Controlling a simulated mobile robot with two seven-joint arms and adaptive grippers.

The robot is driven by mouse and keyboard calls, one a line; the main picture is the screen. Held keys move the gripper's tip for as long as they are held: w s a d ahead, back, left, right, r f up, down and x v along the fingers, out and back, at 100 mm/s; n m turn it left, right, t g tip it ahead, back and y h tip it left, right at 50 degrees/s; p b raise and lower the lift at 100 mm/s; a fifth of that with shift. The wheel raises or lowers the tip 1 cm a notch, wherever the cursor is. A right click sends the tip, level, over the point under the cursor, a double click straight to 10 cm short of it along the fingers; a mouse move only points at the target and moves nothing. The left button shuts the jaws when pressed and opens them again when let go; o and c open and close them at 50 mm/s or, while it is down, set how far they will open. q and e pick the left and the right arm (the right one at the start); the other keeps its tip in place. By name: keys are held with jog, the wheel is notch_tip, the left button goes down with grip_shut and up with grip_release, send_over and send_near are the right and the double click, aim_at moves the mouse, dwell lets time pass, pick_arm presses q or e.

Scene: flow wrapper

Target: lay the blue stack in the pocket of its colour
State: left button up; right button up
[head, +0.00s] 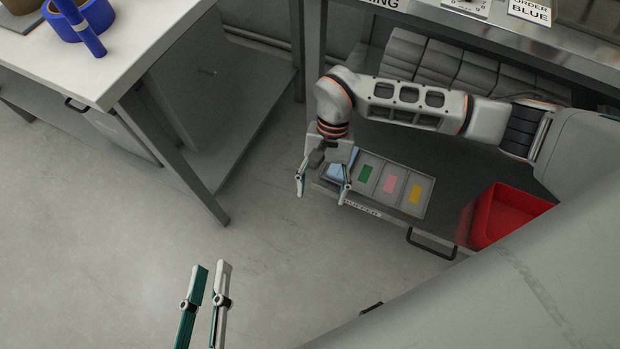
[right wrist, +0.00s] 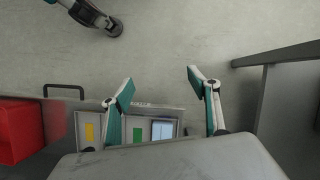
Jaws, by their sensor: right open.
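A pale blue stack (head: 339,171) lies in the end pocket of the grey tray (head: 426,208), at its left in the head view. It also shows in the right wrist view (right wrist: 162,131), where it fills more of its pocket than the colour patches fill theirs. Any blue mark under it is hidden. My right gripper (head: 323,193) is open and empty, its fingers spread around the tray's left end in the head view. In the right wrist view its fingertips (right wrist: 160,79) are apart with bare floor between them. My left gripper (head: 211,268) is empty over the floor, fingers slightly apart.
The tray's other pockets show green (head: 366,173), pink (head: 390,184) and yellow (head: 415,194) patches. A red bin (head: 505,215) stands right of the tray. A white table (head: 120,60) with a blue tape roll (head: 66,22) is at upper left. Open floor lies between.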

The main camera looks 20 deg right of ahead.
jog(key=a+r+n, duration=0.2)
jog(key=a+r, duration=0.1)
jog(key=r, duration=0.3)
jog(key=shift+a+r+h, duration=0.25)
jog(key=shift+a+h, duration=0.1)
jog(key=shift+h, duration=0.05)
jog(key=shift+w, duration=0.1)
